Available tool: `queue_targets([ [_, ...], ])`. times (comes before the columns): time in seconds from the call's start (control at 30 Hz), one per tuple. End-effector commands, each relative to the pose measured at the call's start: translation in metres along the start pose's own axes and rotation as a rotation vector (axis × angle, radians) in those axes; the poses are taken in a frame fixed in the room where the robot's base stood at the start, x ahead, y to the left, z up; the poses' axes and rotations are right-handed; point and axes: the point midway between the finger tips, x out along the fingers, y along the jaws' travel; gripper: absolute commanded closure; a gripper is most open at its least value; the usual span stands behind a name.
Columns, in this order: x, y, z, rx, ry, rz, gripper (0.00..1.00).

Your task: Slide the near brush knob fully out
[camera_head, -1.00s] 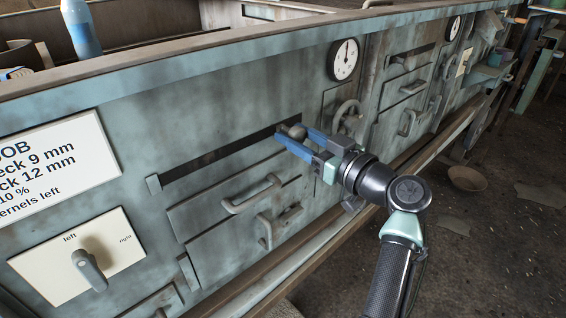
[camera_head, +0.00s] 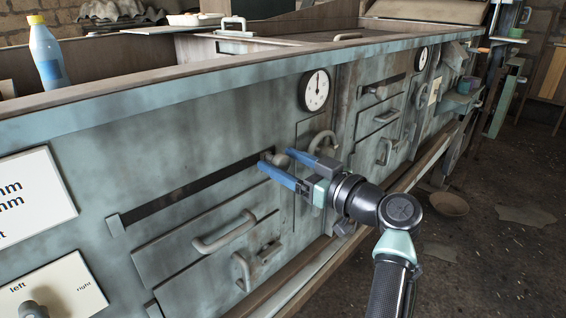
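The near brush knob (camera_head: 281,160), a small rounded grey knob, stands at the right end of a long dark slot (camera_head: 190,192) in the blue-grey panel. A small grey bracket-like piece (camera_head: 266,156) shows just left of it. My gripper (camera_head: 276,160), with blue fingers, reaches in from the right. One finger is on the near-left side of the knob and the other on its right side, with the knob filling the gap between them. The exact contact is partly hidden by the fingers.
Below the slot are drawer fronts with a bar handle (camera_head: 225,232) and a lower handle (camera_head: 242,270). A dial (camera_head: 315,90) and a curved handle (camera_head: 323,142) sit close to my gripper. A bowl (camera_head: 449,204) lies on the open floor at right.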

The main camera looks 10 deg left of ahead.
Motion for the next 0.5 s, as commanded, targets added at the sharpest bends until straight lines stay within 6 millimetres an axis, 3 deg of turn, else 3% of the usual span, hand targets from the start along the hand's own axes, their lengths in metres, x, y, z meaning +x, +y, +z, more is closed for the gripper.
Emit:
queue_targets([
  [0.27, -0.004, -0.002, 0.001, 0.001, -0.001, -0.005, 0.24],
  [0.5, -0.046, 0.0, -0.001, 0.001, 0.0, 0.0, 0.24],
])
